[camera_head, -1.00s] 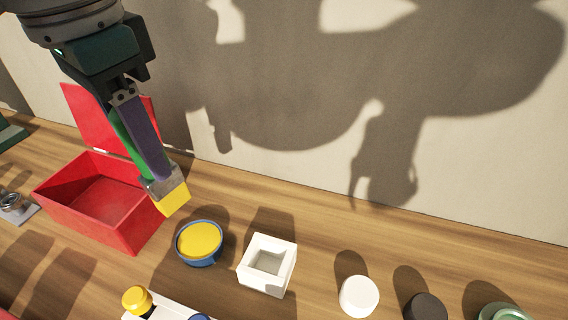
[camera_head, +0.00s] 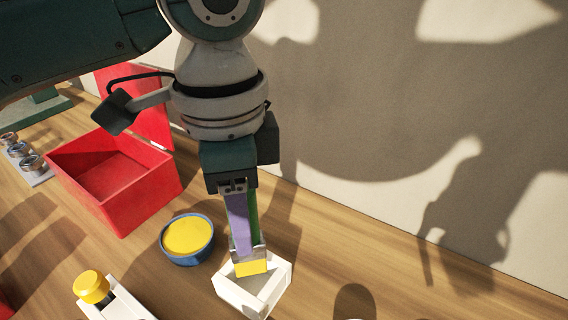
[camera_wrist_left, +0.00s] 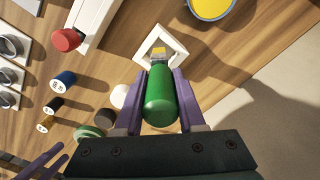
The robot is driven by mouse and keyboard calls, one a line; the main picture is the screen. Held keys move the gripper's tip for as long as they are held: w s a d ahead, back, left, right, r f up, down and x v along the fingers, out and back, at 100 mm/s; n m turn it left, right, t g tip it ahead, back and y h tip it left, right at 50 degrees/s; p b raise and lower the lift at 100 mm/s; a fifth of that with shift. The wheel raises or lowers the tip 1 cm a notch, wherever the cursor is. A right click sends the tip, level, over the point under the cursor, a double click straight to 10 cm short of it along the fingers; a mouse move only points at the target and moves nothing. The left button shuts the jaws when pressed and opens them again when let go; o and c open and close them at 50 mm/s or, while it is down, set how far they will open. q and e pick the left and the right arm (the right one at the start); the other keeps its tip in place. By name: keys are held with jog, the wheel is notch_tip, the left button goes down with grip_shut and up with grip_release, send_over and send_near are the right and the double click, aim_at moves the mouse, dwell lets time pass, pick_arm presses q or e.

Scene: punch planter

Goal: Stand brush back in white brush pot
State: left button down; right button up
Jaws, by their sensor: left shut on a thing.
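The brush has a green handle, a silver ferrule and yellow bristles (camera_head: 252,268). My left gripper (camera_head: 244,228) is shut on its handle and holds it nearly upright, bristles down. The white brush pot (camera_head: 267,304) is a square white cup on the table. The bristles overlap its opening in the head view; I cannot tell whether they are inside or just above it. In the left wrist view the green handle (camera_wrist_left: 160,97) lies between the purple fingers, with the bristles in front of the pot (camera_wrist_left: 176,46). Purple fingers at the lower left, perhaps my right gripper (camera_wrist_left: 38,166), are partly cut off.
A blue bowl of yellow paint (camera_head: 188,238) stands left of the pot, with an open red box (camera_head: 112,185) behind it. In the wrist view, several small capped cylinders (camera_wrist_left: 66,78) stand nearby.

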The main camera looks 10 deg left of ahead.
pick_arm(q)
jog(key=shift+f+b, duration=0.35)
jog(key=shift+f, duration=2.3)
jog(key=shift+f, duration=0.1)
jog(key=c, duration=0.5)
grip_release()
notch_tip(320, 180, up, 12)
jog(key=shift+r+p, duration=0.2)
jog(key=shift+p, duration=0.6)
